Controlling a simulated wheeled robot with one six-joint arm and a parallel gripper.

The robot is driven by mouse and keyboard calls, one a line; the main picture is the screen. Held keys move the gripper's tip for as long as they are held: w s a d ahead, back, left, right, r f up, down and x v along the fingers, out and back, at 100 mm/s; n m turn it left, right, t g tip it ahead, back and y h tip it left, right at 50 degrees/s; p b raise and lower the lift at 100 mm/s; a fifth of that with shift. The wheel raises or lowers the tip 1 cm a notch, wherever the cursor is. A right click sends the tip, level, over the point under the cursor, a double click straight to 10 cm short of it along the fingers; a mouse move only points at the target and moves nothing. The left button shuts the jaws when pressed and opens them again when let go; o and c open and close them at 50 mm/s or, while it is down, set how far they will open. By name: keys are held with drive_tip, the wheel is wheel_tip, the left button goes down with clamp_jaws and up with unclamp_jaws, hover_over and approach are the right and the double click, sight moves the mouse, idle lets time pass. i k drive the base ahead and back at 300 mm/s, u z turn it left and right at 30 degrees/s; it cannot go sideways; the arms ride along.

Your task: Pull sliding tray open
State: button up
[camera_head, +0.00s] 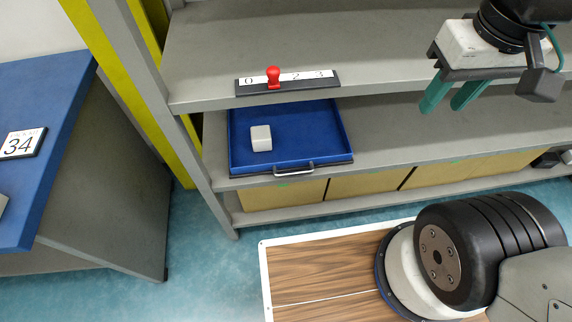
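The sliding tray (300,116) is a blue, shallow drawer on the shelf below the top board. Its front edge lies about level with the shelf's front edge, and its back is hidden under the board above. A white block (261,138) lies inside the tray, left of centre. My gripper (453,96) hangs at the upper right, in front of the shelving. Its two green fingers are apart with nothing between them, well away from the handle.
A red knob (273,76) stands on a numbered strip (310,82) on the upper shelf edge, above the tray. Cardboard boxes (365,184) fill the lower shelf. A yellow post and a blue-topped table (45,140) stand at left. The shelf right of the tray is bare.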

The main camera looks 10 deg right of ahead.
sight(310, 133)
drive_tip(key=u, duration=0.7)
drive_tip(key=k, duration=0.85)
drive_tip(key=z, duration=0.6)
drive_tip(key=i, duration=0.5)
drive_tip(key=z, duration=0.05)
